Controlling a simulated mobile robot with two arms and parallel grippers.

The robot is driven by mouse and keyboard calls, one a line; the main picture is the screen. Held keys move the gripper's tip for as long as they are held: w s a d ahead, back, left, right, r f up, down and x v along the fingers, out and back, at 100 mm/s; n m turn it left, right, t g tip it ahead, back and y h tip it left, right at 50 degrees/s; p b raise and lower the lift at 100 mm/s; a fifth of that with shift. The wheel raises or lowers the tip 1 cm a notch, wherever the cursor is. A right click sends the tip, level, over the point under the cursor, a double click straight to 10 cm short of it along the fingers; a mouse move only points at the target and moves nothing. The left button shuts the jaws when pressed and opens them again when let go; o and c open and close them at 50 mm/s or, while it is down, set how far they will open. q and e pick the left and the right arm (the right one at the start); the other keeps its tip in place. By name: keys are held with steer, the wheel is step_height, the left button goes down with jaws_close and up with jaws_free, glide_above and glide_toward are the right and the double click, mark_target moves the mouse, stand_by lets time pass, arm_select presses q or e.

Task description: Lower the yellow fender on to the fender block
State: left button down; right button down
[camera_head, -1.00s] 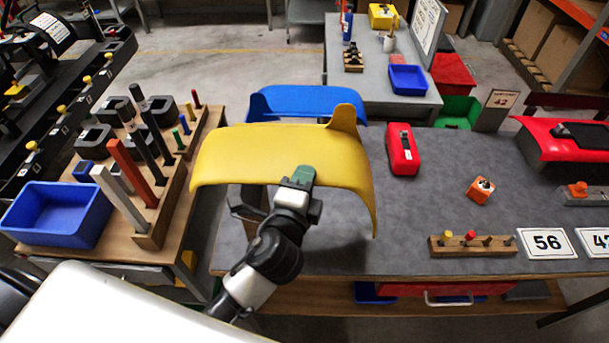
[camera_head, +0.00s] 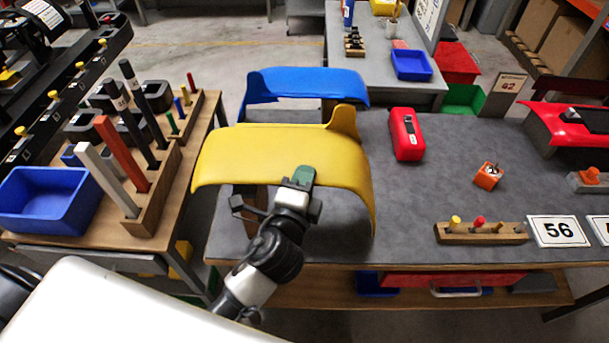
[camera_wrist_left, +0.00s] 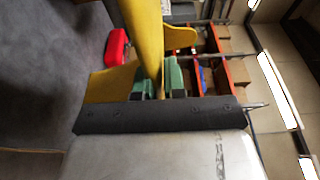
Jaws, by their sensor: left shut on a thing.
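The yellow fender (camera_head: 275,155) is a curved panel with an upright tab at its back right. My left gripper (camera_head: 303,176) is shut on its front edge. In the left wrist view the green fingertips (camera_wrist_left: 160,78) pinch the yellow fender (camera_wrist_left: 146,30) between them. The fender spans over the left part of the grey bench, its right side hanging down near the bench top. A wooden piece (camera_head: 243,196) shows under its left side, perhaps the fender block; the fender hides most of it, and I cannot tell whether they touch. My right gripper does not show.
A blue fender (camera_head: 305,82) stands just behind the yellow one. On the grey bench (camera_head: 400,200) are a red case (camera_head: 406,135), an orange cube (camera_head: 488,175) and a wooden peg rack (camera_head: 482,238). A tool table with a blue bin (camera_head: 45,205) is at left.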

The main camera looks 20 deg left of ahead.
arm_select(q)
steer(key=shift+f+b, duration=1.7)
steer(key=shift+f, duration=0.4)
steer(key=c, duration=1.1)
jaws_free()
steer(key=shift+f, duration=0.2)
steer(key=shift+s, duration=0.2)
steer(key=shift+s+d+b, duration=0.25)
steer(key=shift+s, duration=0.6)
steer(key=shift+s+d+b, duration=0.2)
steer(key=shift+s+d, duration=0.1)
steer(key=shift+s, duration=0.55)
steer(key=shift+s+d+b, duration=0.25)
steer(key=shift+s, duration=0.6)
steer(key=shift+s, duration=0.15)
